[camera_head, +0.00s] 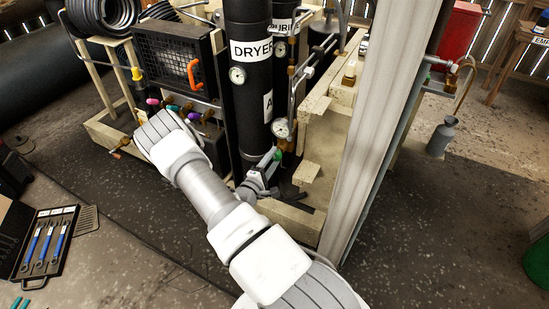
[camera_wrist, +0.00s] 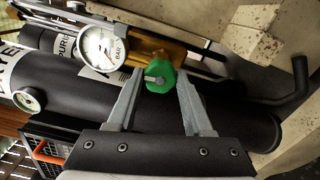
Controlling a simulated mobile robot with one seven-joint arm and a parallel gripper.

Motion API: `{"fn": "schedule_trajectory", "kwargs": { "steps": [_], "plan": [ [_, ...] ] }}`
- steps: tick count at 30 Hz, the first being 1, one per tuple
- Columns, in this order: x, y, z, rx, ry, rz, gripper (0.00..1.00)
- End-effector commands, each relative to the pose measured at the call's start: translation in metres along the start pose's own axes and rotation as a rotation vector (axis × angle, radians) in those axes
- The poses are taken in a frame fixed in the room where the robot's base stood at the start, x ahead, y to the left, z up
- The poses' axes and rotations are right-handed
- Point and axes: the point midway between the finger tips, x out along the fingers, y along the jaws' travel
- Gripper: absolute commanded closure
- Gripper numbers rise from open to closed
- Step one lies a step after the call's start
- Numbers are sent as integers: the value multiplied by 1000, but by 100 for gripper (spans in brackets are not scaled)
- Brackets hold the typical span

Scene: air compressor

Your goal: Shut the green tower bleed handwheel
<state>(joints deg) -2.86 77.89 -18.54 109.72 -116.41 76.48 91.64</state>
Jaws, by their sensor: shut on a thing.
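The green handwheel (camera_wrist: 160,75) is a small knob with a grey centre, in front of a brass-coloured body (camera_wrist: 150,48) beside the black tower. My gripper (camera_wrist: 160,78) has one finger on each side of the handwheel and is shut on it. The fingertips are too small there to show the contact.
A round white gauge (camera_wrist: 102,46) sits close to the handwheel; it also shows in the head view (camera_head: 281,128). A pale block (camera_head: 305,172) and a wooden post (camera_head: 385,120) stand to the right. Several coloured knobs (camera_head: 185,112) are at left. An open tool case (camera_head: 45,245) lies on the floor.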

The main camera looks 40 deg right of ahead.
Motion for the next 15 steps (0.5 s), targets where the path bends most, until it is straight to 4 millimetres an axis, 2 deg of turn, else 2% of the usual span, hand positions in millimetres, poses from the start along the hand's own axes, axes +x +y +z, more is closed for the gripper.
{"fn": "schedule_trajectory", "kwargs": {
  "steps": [1,2,5,15],
  "plan": [
    [-1,-1,0,53,0,-2,100],
    [-1,-1,0,57,1,-2,46],
    [-1,0,0,51,1,-1,28],
    [-3,0,0,48,1,-1,26]
  ]
}}
